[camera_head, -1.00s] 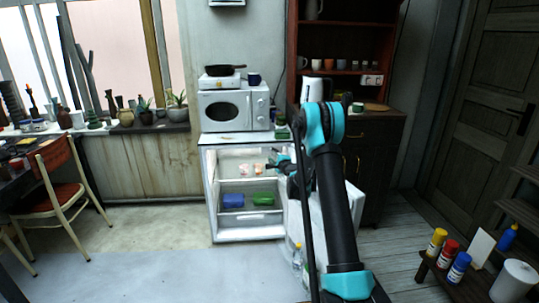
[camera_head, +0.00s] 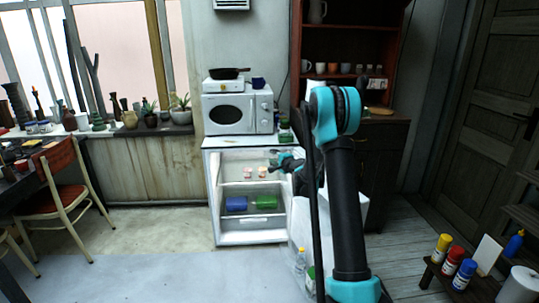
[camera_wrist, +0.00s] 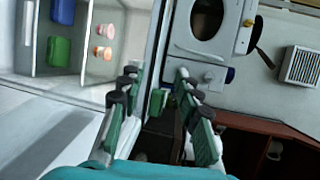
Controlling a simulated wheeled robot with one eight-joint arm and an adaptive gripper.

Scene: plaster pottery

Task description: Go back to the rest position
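My gripper (camera_head: 283,160) is open and empty, in front of the upper right part of the open fridge (camera_head: 216,190). In the wrist view its two green-padded fingers stand apart, with the gap (camera_wrist: 158,92) between them. The upper part of my arm rises in front of the fridge door and hides much of it. Inside the fridge, two small pinkish cups (camera_head: 255,173) stand on the upper shelf. A blue container (camera_head: 236,204) and a green container (camera_head: 264,203) lie lower down. The wrist view shows these things at its upper left.
A white microwave (camera_head: 237,113) with a pan (camera_head: 229,73) above it stands on the fridge. A dark wooden cabinet (camera_head: 388,135) is behind my arm. A chair (camera_head: 60,180) is at the left. A low shelf with bottles (camera_head: 464,270) is at the lower right. The floor at left-centre is clear.

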